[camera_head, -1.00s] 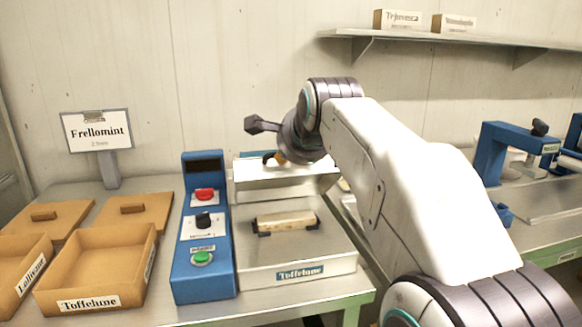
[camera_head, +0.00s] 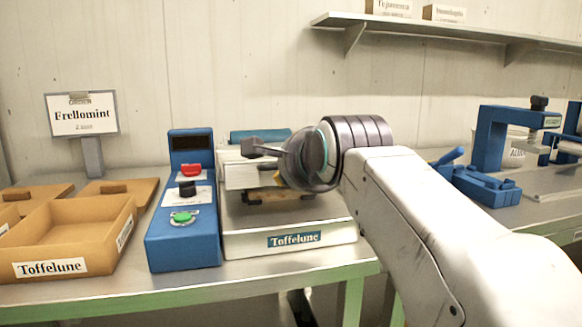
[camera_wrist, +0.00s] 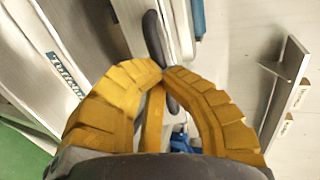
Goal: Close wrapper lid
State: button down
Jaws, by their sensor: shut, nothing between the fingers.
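The wrapper (camera_head: 340,232) is a low white machine with a blue Toffelune label on its front. Its pale lid (camera_head: 238,176) is tilted forward over the bed, partly lowered, not flat on it. A bar on dark supports (camera_head: 270,198) shows partly under the lid's front edge. My gripper (camera_head: 279,181) is at the lid's front right, mostly hidden behind my wrist. In the wrist view, its orange fingers (camera_wrist: 163,72) meet at the tips, beside a dark rounded handle-like part (camera_wrist: 154,38) by the lid's panel. Whether they touch it is unclear.
A blue control box (camera_head: 182,240) with red, black and green controls stands directly left of the wrapper. An open Toffelune tray (camera_head: 75,267) is farther left. A blue clamp-like device (camera_head: 490,150) is at the right. A shelf (camera_head: 430,27) runs above.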

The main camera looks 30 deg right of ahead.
jog(key=f+b, duration=0.2)
jog(key=f, duration=0.1)
jog(key=f+b, duration=0.2)
jog(key=f, duration=0.1)
jog(key=f+b, duration=0.2)
jog(key=f, duration=0.1)
jog(key=shift+s, duration=0.25)
jog(key=c, duration=1.1)
grip_release()
jog(key=shift+w, duration=0.1)
jog(key=shift+r, duration=0.15)
notch_tip(320, 180, up, 10)
jog(key=shift+a, duration=0.1)
